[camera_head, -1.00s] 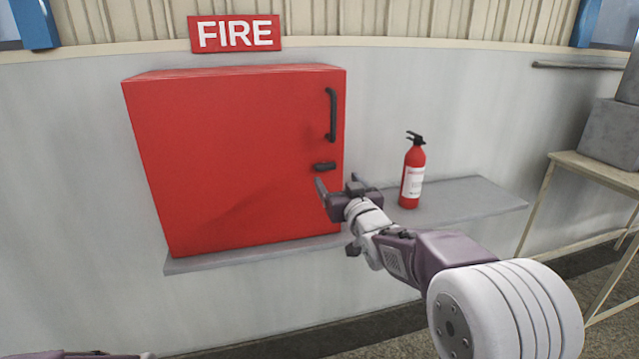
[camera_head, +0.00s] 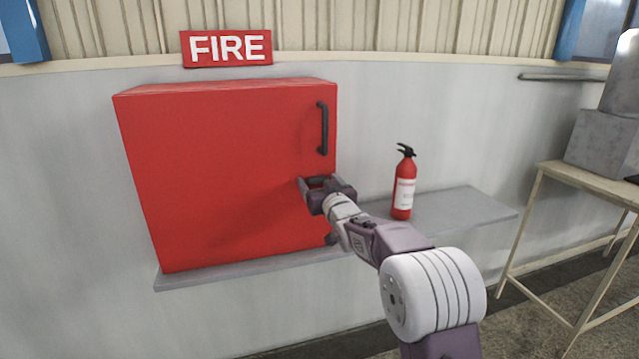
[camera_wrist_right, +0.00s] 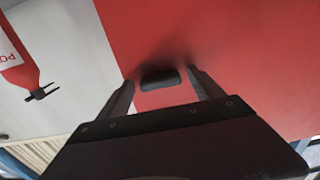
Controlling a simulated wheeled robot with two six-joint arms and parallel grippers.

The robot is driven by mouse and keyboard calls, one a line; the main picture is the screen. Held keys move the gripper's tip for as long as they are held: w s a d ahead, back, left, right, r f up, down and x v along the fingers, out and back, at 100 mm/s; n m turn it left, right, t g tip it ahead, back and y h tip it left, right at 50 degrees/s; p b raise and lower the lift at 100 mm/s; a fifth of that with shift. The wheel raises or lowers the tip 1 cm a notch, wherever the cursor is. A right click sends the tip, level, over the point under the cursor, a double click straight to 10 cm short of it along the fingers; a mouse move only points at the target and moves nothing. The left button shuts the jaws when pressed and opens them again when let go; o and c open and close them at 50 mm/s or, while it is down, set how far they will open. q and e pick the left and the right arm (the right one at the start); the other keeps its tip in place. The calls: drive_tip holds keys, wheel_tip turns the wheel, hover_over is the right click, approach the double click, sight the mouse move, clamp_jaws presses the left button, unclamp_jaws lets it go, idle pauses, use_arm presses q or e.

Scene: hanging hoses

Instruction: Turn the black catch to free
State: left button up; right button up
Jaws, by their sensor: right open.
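The black catch (camera_wrist_right: 160,79) is a small dark bar on the red cabinet door (camera_head: 220,170). In the right wrist view it lies level between the two fingertips, with a gap on each side. In the head view my right gripper hides most or all of it. My right gripper (camera_head: 317,180) is open at the door's right side, below the black handle (camera_head: 323,128); it also shows in the right wrist view (camera_wrist_right: 162,85). The cabinet door is closed. My left gripper is not in view.
A red fire extinguisher (camera_head: 404,185) stands on the grey ledge (camera_head: 455,208) right of the cabinet. A FIRE sign (camera_head: 227,47) is above the cabinet. A table frame (camera_head: 575,172) with grey boxes stands at the far right.

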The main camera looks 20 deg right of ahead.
drive_tip(key=c, duration=1.4)
drive_tip(key=n+b, duration=0.3)
drive_tip(key=n, duration=0.1)
drive_tip(key=shift+f, duration=0.2)
drive_tip(key=n+b, duration=0.3)
drive_tip(key=n, duration=0.2)
drive_tip(key=shift+n+b, duration=0.3)
drive_tip(key=shift+n, duration=0.1)
drive_tip(key=n+b, duration=0.2)
drive_tip(key=n, duration=0.2)
drive_tip(key=shift+r, duration=0.1)
drive_tip(key=shift+n+b, duration=0.65)
drive_tip(key=shift+n, duration=1.35)
drive_tip(key=shift+r, duration=0.1)
